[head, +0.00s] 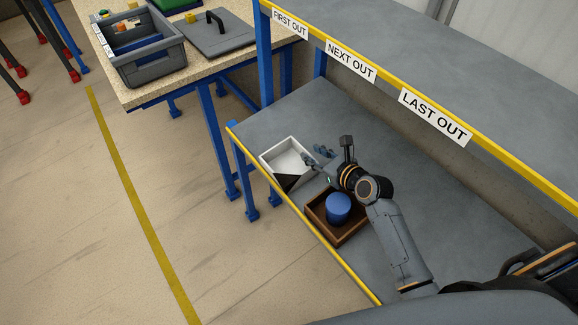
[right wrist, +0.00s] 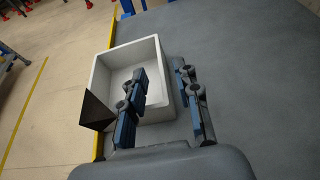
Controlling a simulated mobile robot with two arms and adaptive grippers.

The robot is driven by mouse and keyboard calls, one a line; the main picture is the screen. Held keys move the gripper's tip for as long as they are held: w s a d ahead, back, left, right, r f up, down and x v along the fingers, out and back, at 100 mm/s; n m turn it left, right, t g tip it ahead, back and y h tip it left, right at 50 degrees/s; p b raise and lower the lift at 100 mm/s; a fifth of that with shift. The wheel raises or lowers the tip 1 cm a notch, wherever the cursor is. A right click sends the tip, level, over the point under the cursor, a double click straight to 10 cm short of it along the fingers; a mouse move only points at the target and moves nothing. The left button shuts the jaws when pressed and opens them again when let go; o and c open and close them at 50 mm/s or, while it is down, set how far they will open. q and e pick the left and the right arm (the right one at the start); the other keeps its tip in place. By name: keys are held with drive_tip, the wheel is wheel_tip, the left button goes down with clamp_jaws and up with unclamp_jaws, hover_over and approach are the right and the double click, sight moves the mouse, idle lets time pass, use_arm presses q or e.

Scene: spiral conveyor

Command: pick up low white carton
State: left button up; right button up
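The low white carton (head: 292,150) is an open, empty box on the lower grey shelf, near its yellow front edge. My right gripper (head: 316,156) is at the carton's right side. In the right wrist view the white carton (right wrist: 124,60) lies just ahead of the right gripper (right wrist: 160,70). One finger is over the carton's inside and the other is outside its right wall. The fingers are apart, with the wall between them; I cannot tell whether either touches it. My left gripper is out of view.
A dark triangular piece (right wrist: 96,111) is at the carton's near left corner. The upper shelf (head: 440,60) overhangs behind. The shelf right of the carton is bare.

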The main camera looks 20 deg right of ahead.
sight(302, 148)
drive_tip(key=b+x, duration=0.1)
drive_tip(key=x, duration=0.5)
drive_tip(key=shift+w+f, duration=0.15)
drive_tip(key=shift+w, duration=0.05)
clamp_jaws()
